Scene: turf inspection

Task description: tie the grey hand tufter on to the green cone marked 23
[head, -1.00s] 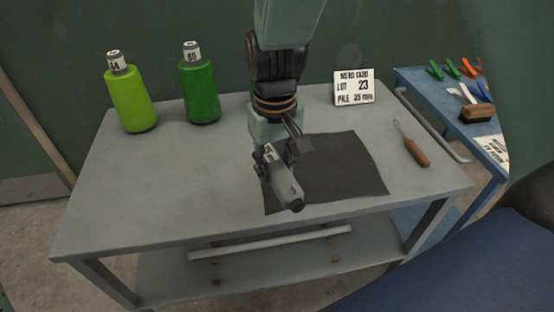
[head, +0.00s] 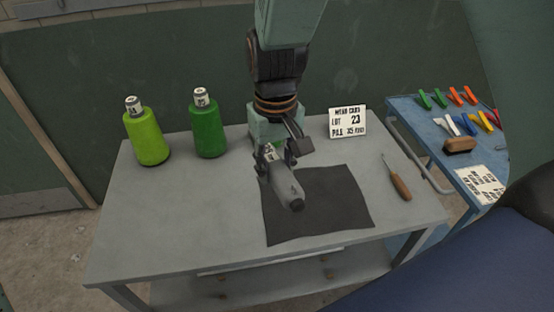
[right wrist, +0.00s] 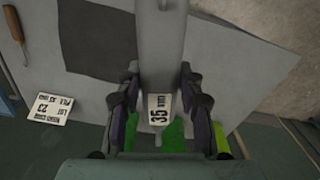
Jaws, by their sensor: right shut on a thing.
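My right gripper (head: 277,156) is shut on the grey hand tufter (head: 287,190) and holds it over the left part of the dark mat. The tufter also shows in the right wrist view (right wrist: 162,40), between the fingers (right wrist: 160,88), with a white "35 mm" label. A dark green cone (head: 208,132) and a lime green cone (head: 147,138) stand upright at the table's back left, apart from the gripper. Their top labels are too small to read surely. In the right wrist view the cones are partly hidden behind the gripper. My left gripper is out of view.
A white card (head: 347,121) reading "LOT 23" stands at the back right of the grey table (head: 180,215). The dark mat (head: 335,205) lies centrally, with a wooden-handled tool (head: 399,184) to its right. A blue bench (head: 432,158) holds coloured clips and a brush. The front left is clear.

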